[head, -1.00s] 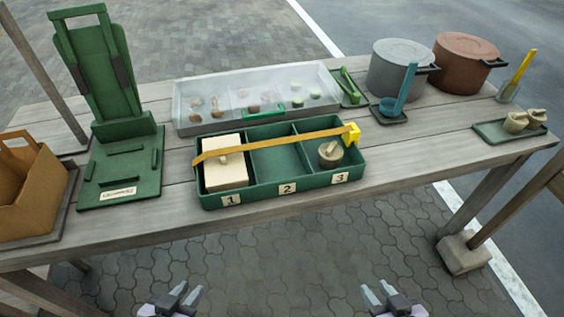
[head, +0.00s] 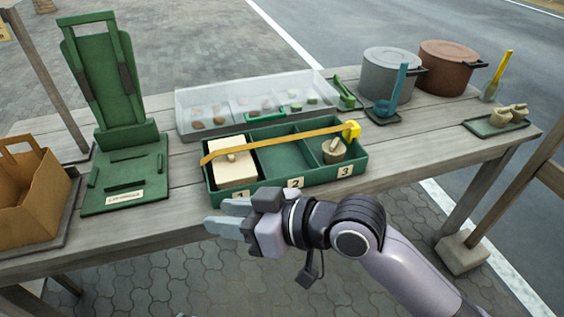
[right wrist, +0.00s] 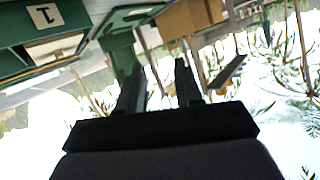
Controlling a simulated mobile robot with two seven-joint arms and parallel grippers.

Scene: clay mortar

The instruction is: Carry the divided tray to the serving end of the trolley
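The green divided tray (head: 270,196) sits on the wooden trolley top (head: 410,140) near its front edge. Compartment 1 holds a cream lidded box (head: 233,172), compartment 2 is empty, and compartment 3 holds a small mortar with pestle (head: 334,151). An orange strap (head: 285,140) with a yellow buckle spans the tray. My right gripper (head: 222,216) is open and empty, pointing left just in front of the tray's left corner and partly hiding its front. In the right wrist view its fingers (right wrist: 160,85) are apart; the tray's label 1 (right wrist: 55,44) shows at upper left.
A green stand (head: 125,180) and a brown carrier (head: 30,195) are left of the tray. A clear-lidded case (head: 200,112) lies close behind it. The planks right of the tray are clear.

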